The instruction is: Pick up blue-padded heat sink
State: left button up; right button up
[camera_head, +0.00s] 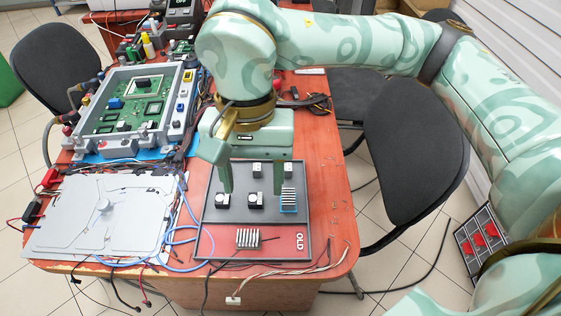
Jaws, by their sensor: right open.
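The blue-padded heat sink (289,200), pale-finned with a blue edge, lies at the right side of a dark tray (211,215). My right gripper (252,188) is over the tray with its two fingers wide apart and nothing between them. Its right finger overlaps the left edge of the blue-padded heat sink in the picture; I cannot tell whether they touch. The left finger is well to the left of the heat sink. My left gripper is not in view.
Another finned heat sink (248,238) lies in the tray's red OLD section. Small black-and-white parts (256,200) sit in the tray. A grey plate (100,235) with loose blue hoses is at left, a green circuit board (125,108) behind it. Black chairs flank the red table.

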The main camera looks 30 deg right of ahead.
aim_at(289, 203)
jog(key=z, duration=0.85)
